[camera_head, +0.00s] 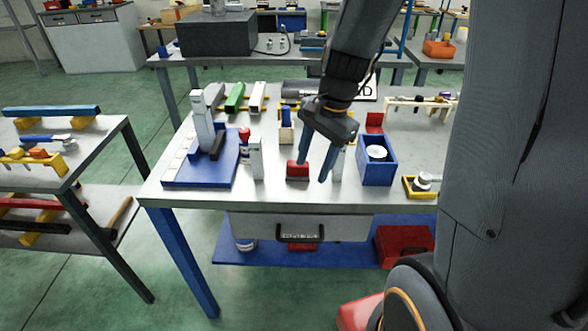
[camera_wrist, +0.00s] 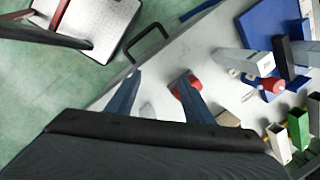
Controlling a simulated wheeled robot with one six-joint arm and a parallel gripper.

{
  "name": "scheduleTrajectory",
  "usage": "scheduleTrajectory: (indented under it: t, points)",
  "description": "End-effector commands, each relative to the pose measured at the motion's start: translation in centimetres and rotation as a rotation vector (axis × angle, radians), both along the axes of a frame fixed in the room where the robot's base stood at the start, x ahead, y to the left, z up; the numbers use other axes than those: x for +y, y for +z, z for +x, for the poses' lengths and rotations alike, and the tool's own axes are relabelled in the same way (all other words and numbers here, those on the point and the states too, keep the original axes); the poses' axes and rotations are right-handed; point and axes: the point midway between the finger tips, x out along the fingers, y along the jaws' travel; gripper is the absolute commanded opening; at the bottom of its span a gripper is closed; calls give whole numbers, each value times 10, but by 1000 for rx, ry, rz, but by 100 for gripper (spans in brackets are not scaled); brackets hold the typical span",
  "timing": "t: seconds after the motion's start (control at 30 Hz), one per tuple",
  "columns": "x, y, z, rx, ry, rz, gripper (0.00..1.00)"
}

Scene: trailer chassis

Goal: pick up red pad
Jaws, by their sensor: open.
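A small red pad (camera_head: 297,171) with a dark top strip lies near the front edge of the grey table (camera_head: 215,196). In the wrist view a red piece (camera_wrist: 195,85), apparently the same pad, shows partly behind the right finger. My gripper (camera_head: 313,171) points down over the front of the table, with its two blue fingers apart and nothing held. I cannot tell how high the tips are above the pad.
A blue bin (camera_head: 378,172) with a white roll stands to the right. A white block (camera_head: 257,160) stands left of the pad, beside a blue-based stand (camera_head: 200,172). Another red piece (camera_head: 375,121) lies behind the bin. A drawer handle (camera_head: 300,236) juts out below the table front.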

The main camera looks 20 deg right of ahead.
Motion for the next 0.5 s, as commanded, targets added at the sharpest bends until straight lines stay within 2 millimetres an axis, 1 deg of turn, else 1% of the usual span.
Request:
scheduleTrajectory:
  t: [0.03,0.1,0.2,0.33,0.43,0.5]
  points:
    - [-5,0,17,29,-158,47,47]
    - [-8,1,36,69,-360,112,47]
    - [-12,2,58,120,-580,185,47]
    - [-15,3,74,161,-740,244,47]
    - [-13,-2,79,174,-780,259,47]
    - [-10,-9,79,177,-783,260,47]
